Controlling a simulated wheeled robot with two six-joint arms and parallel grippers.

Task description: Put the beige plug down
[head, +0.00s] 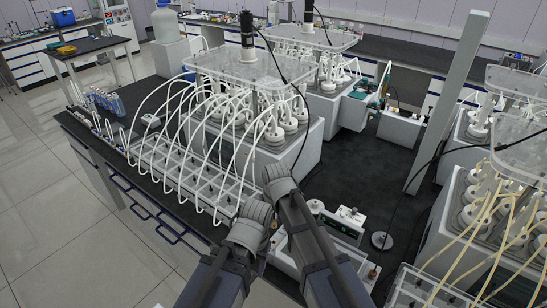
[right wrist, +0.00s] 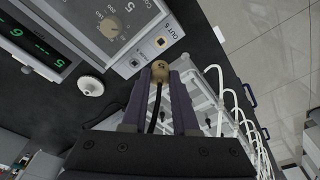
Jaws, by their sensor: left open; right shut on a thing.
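The beige plug (right wrist: 160,72) shows in the right wrist view between the fingertips of my right gripper (right wrist: 159,84), which is shut on it. A black cable runs from the plug back between the fingers. The plug's tip overlaps the lower edge of a grey box (right wrist: 115,25) marked OUT 5; I cannot tell whether they touch. In the head view my right gripper (head: 277,176) is over the bench, and the plug does not show clearly. My left gripper (head: 250,216) is lower and to the left, open, its fingers mostly hidden by the wrist.
The black bench (head: 368,165) has free room right of the nearer reactor (head: 255,110). A rack with white looped tubes (head: 185,172) stands along the bench's left edge. A white disc (right wrist: 90,86) lies beside the grey box. A green-digit display (right wrist: 35,42) stands left of it.

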